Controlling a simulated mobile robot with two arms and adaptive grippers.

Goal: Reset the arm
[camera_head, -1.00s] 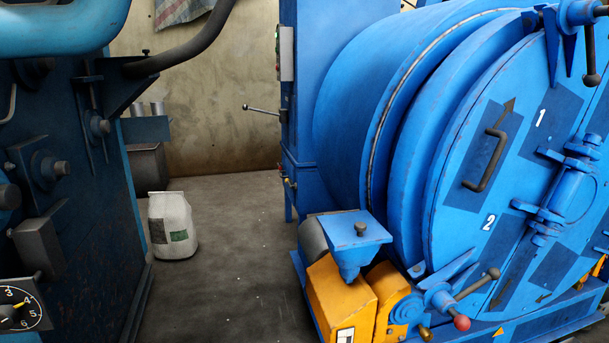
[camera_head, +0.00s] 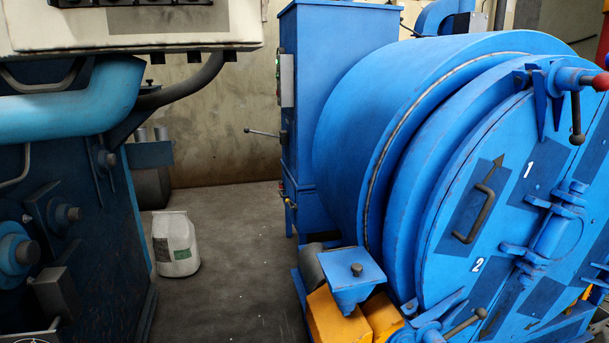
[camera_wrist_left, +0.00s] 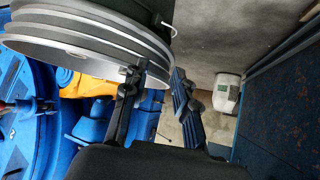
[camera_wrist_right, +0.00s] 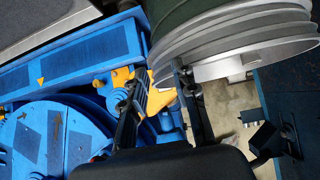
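Neither of my grippers shows in the head view. In the left wrist view my left gripper (camera_wrist_left: 157,75) has its two dark fingers apart, with nothing between them. In the right wrist view my right gripper (camera_wrist_right: 161,78) also has its fingers apart and is empty. The blue drum blaster (camera_head: 400,130) stands at the right of the head view, its round door (camera_head: 510,215) shut. The door has a curved handle (camera_head: 474,213) and number labels. A red-knobbed lever (camera_head: 590,82) is at its upper right.
A dark blue machine (camera_head: 75,215) with knobs and pipes stands at the left. Yellow parts (camera_head: 345,318) jut out below the drum. Bare floor (camera_head: 235,235) lies between the machines.

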